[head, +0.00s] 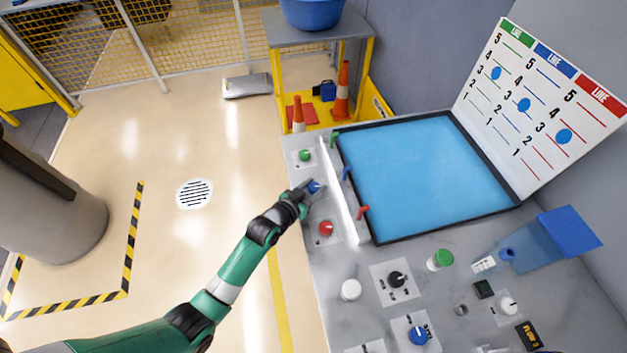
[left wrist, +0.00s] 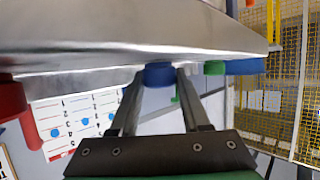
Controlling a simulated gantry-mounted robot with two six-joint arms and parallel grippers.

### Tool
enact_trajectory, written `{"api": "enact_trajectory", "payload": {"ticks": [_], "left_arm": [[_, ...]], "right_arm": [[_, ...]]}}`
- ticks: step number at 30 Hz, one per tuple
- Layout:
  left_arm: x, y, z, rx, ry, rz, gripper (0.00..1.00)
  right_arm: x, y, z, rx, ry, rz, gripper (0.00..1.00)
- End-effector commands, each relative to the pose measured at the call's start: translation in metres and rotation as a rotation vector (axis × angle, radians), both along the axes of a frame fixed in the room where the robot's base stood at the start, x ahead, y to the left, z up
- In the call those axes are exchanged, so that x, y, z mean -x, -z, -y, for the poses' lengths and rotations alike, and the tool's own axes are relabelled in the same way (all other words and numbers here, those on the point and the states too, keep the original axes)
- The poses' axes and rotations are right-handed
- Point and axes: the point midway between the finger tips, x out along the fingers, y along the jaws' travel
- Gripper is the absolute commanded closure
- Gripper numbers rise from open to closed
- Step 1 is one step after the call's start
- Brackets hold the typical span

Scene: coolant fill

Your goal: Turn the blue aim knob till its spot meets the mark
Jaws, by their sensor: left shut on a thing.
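The blue aim knob (head: 315,187) sits on the panel's left edge, between a green knob (head: 305,155) and a red knob (head: 326,228). My left gripper (head: 308,190) is shut on it. In the left wrist view the blue knob (left wrist: 159,74) shows between the two fingertips (left wrist: 158,92). The white board (head: 545,95) has green, blue and red line scales. A round blue spot (head: 523,105) lies in the middle of the blue scale. I cannot make out a separate target mark. My right gripper is not in view.
A shallow blue pool (head: 430,180) with small coloured nozzles lies right of the knobs. Another blue knob (head: 418,335), a black knob (head: 397,279) and a clear blue-lidded container (head: 535,245) stand nearer the front. Left of the panel is open floor.

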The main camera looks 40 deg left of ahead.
Motion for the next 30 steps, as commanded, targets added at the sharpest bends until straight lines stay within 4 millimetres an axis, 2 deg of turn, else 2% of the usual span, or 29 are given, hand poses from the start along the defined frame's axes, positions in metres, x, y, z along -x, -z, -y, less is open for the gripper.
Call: {"api": "enact_trajectory", "payload": {"ticks": [2,9,20,21,25,30], "left_arm": [[0.002,0.003,-0.003,0.006,0.033,-0.006,1.0],[0.002,0.006,-0.003,0.004,0.142,0.0,1.0],[0.002,0.003,-0.002,-0.001,0.161,0.001,1.0],[0.002,0.003,-0.001,-0.001,0.161,0.001,0.46],[0.001,0.002,-0.001,0.0,0.16,0.004,0.23],[0.001,0.001,-0.001,-0.001,0.16,0.006,0.23]], "right_arm": [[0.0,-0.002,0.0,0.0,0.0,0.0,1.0],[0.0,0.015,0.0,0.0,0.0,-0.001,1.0],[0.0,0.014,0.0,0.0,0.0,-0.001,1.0],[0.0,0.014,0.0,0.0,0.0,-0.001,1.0],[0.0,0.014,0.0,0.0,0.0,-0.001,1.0],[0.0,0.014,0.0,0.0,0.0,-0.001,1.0]]}}
